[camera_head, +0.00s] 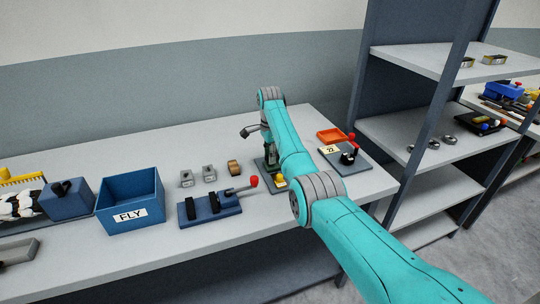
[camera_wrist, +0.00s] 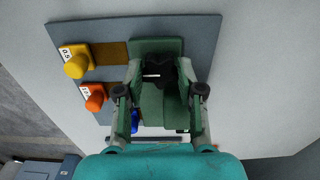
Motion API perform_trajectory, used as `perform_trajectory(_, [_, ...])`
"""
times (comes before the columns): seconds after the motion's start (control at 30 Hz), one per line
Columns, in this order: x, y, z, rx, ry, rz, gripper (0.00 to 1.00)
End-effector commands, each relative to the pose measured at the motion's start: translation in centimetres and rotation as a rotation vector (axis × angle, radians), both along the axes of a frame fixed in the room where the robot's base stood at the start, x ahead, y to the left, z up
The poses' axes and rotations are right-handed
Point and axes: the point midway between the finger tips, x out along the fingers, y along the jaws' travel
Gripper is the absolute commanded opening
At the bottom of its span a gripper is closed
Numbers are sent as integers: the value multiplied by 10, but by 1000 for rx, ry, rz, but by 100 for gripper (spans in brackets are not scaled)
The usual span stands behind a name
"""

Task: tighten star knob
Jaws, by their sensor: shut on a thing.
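A black star knob (camera_wrist: 158,73) sits on a green fixture (camera_wrist: 158,46) in the wrist view. The fixture stands on a blue-grey base plate (camera_wrist: 205,35). My gripper (camera_wrist: 161,69) is shut on the knob, with one finger on each side of it. Part of the knob is hidden between the fingers. In the head view my gripper (camera_head: 269,145) points down over the plate, and the knob is hidden behind my arm.
A yellow knob (camera_wrist: 77,65) and an orange knob (camera_wrist: 95,98), each by a white label, stand left of the fixture in the wrist view. A blue FLY bin (camera_head: 115,203), a blue lever fixture (camera_head: 211,208) and a red-knobbed lever board (camera_head: 348,158) share the bench. Shelving (camera_head: 412,63) stands right.

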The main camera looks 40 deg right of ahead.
Motion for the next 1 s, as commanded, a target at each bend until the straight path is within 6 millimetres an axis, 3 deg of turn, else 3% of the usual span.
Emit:
perform_trajectory(0.57, [1,0,1,-1,-2,-29,3])
perform_trajectory(0.6, [1,0,1,-1,-2,-29,48])
perform_trajectory(0.67, [1,0,1,-1,-2,-29,62])
perform_trajectory(1.0, [0,0,2,0,-1,-28,63])
